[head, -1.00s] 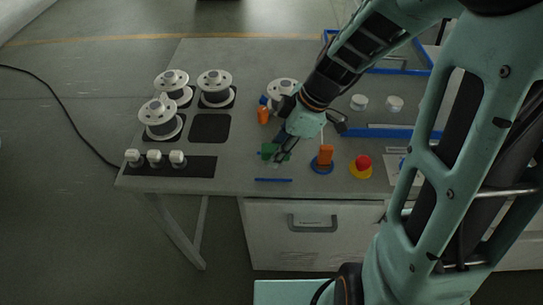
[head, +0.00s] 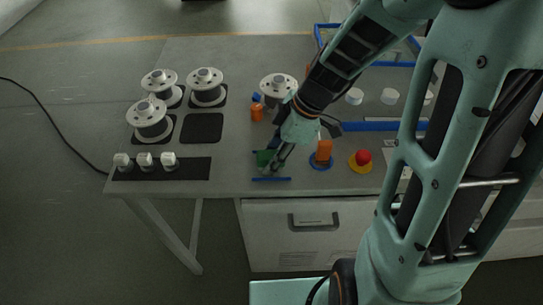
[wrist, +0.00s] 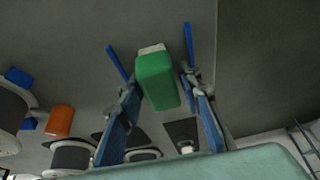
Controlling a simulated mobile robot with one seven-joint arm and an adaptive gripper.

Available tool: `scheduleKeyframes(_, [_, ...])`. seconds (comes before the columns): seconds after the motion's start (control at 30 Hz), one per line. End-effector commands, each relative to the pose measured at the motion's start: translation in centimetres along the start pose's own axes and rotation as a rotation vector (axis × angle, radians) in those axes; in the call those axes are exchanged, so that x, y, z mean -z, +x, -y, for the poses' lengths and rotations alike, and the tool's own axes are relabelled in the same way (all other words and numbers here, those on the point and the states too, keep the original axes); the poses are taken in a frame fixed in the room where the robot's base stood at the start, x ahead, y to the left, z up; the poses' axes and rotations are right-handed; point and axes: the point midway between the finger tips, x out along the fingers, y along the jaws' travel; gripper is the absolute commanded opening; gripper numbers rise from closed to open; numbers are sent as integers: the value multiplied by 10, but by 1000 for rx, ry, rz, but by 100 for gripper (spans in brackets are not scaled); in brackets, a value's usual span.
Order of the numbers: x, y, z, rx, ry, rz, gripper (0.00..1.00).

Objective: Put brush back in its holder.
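The brush appears as a green block with a white end (wrist: 156,80), lying between my fingers in the wrist view; in the head view its green part (head: 264,157) shows partly behind the fingers. My gripper (wrist: 162,85) is open, with its fingers on either side of the block and a gap visible at the right finger. In the head view my gripper (head: 273,162) is low over the table front. Two thin blue bars flank the block: the near bar (head: 271,179) and the far bar, partly hidden. I cannot tell whether these bars are the holder.
An orange block on a blue round base (head: 323,151) and a red button on yellow (head: 362,158) stand to the right. An orange cylinder (head: 257,113) and white spools (head: 207,87) are behind and left. A black square mat (head: 202,128) is empty.

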Motion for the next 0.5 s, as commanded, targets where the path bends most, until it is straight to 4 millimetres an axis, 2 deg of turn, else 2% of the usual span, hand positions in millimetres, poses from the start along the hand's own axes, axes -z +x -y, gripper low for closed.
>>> scheduleKeyframes(0.23, [2, -9, -1, -3, 0, 0, 32])
scheduleKeyframes(0.5, [1, -67, -1, -7, 0, 1, 32])
